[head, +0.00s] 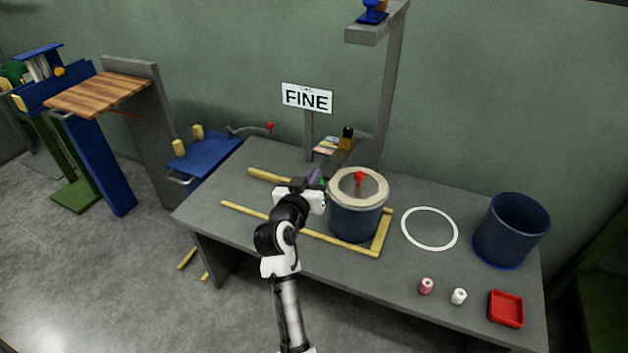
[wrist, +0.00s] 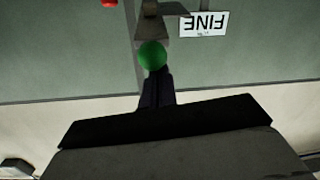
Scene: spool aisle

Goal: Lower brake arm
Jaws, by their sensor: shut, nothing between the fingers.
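A green ball (head: 323,183) shows at the tip of my gripper (head: 316,177), beside the upper left rim of a blue drum (head: 354,222) with a cream rim. In the wrist view the green ball (wrist: 152,55) lies just beyond my closed fingers (wrist: 156,82); I cannot tell whether they touch it. My gripper is shut and empty. A grey piece (wrist: 160,22) lies behind the ball in that view. I cannot tell for sure which part is the brake arm. A red knob (head: 359,177) stands over the drum's top. What carries the green ball is mostly hidden.
A grey post (head: 391,90) and a FINE sign (head: 307,98) stand behind the drum. Yellow rails (head: 330,239) edge its place. A white ring (head: 429,229), an open blue bin (head: 510,230) and a red tray (head: 506,308) are to the right.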

